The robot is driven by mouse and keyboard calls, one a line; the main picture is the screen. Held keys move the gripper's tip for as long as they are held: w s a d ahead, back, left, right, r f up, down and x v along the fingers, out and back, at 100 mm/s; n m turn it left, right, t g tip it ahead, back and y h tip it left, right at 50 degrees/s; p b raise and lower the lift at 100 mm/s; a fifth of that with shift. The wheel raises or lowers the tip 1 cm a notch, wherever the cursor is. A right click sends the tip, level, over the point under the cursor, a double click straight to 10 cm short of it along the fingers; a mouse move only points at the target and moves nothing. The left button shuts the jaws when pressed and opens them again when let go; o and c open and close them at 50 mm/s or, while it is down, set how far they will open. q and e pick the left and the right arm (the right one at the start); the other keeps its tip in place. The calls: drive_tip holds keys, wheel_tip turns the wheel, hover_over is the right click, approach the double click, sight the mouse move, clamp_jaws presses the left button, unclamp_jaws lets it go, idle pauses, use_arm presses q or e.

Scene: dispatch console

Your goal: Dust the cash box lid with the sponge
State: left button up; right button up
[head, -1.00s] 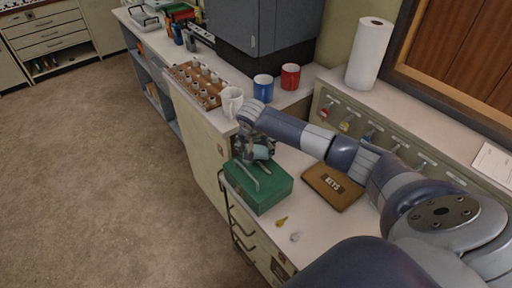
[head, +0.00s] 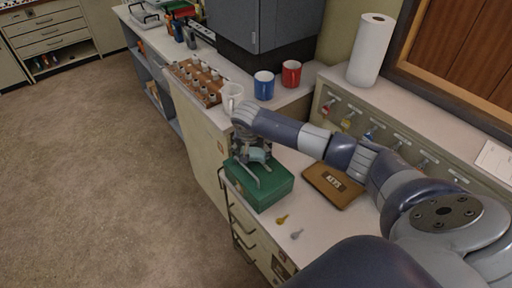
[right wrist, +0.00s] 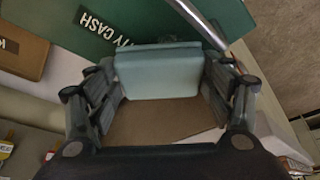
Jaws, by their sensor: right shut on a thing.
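The green cash box (head: 277,190) sits shut on the near end of the white counter, with a metal handle on its lid. In the right wrist view its green lid (right wrist: 60,22) shows part of the lettering "PETTY CASH". My right gripper (head: 255,154) is over the lid, shut on the light blue sponge (right wrist: 160,72). The sponge (head: 258,155) is at the lid, close to the handle. I cannot tell whether it touches the lid. My left gripper is not in view.
A brown key case (head: 345,192) lies right of the box, and two small key tags (head: 282,219) lie in front. A white mug (head: 231,92), blue mug (head: 264,88) and red mug (head: 291,74) stand behind. Key hooks (head: 372,132) line the wall panel.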

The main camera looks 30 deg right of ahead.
drive_tip(key=shift+s+a, duration=0.1)
drive_tip(key=shift+a, duration=1.45)
drive_tip(key=shift+s+a+f, duration=0.1)
drive_tip(key=shift+a+f, duration=0.05)
drive_tip(key=shift+a, duration=0.3)
drive_tip(key=shift+s+a+f, duration=0.1)
drive_tip(key=shift+a, duration=0.3)
drive_tip(key=shift+c, duration=0.8)
drive_tip(key=shift+b, duration=0.35)
drive_tip(key=shift+w+d+b, duration=0.15)
drive_tip(key=shift+d+b, duration=0.25)
drive_tip(key=shift+d, duration=0.25)
drive_tip(key=shift+d+r, duration=0.15)
drive_tip(key=shift+d, duration=0.3)
drive_tip(key=shift+w+d+r+b, duration=0.15)
drive_tip(key=shift+d+b, duration=0.6)
drive_tip(key=shift+d, duration=1.4)
drive_tip(key=shift+r, duration=0.15)
